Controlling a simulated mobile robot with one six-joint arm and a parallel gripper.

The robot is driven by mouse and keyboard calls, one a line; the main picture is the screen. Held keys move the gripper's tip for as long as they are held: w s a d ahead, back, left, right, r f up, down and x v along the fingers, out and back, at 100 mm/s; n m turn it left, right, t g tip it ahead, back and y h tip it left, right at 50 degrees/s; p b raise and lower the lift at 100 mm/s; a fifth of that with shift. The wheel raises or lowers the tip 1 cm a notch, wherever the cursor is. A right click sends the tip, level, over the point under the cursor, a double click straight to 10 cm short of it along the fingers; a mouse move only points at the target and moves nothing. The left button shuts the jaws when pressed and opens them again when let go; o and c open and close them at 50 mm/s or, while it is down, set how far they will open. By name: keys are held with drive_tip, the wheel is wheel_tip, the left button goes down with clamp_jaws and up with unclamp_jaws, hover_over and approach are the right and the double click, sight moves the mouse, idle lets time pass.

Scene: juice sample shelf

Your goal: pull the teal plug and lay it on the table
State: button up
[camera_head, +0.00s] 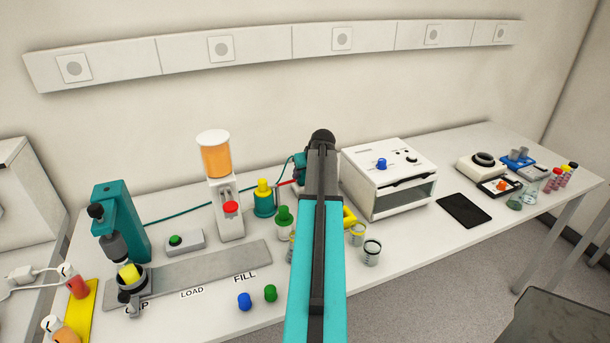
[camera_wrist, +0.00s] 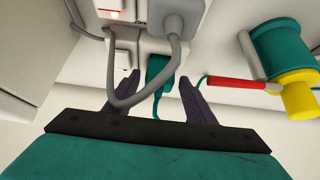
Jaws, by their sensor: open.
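In the wrist view the teal plug (camera_wrist: 158,66) sits at the near end of a white power strip (camera_wrist: 128,58), with a teal cord trailing from it toward me. My gripper (camera_wrist: 160,76) is open, with one dark finger on each side of the plug. Gaps show between the fingers and the plug, so I see no grip on it. In the head view my arm covers the plug and the fingertips. The white table (camera_head: 205,315) runs along the wall.
A grey plug (camera_wrist: 180,22) with a looping grey cord sits beside the teal plug, and the cord passes close to the left finger. A white oven-like box (camera_head: 385,180) stands right of my arm.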

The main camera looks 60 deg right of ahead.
drive_tip(key=shift+b+x, duration=0.3)
drive_tip(key=shift+x, duration=0.6)
drive_tip(key=c, duration=0.9)
drive_tip(key=shift+c, duration=1.3)
drive_tip(key=shift+r, duration=0.2)
drive_tip(key=shift+s+r, duration=0.1)
drive_tip(key=shift+r, duration=0.1)
drive_tip(key=shift+r+p, duration=0.8)
drive_tip(key=shift+r, duration=1.1)
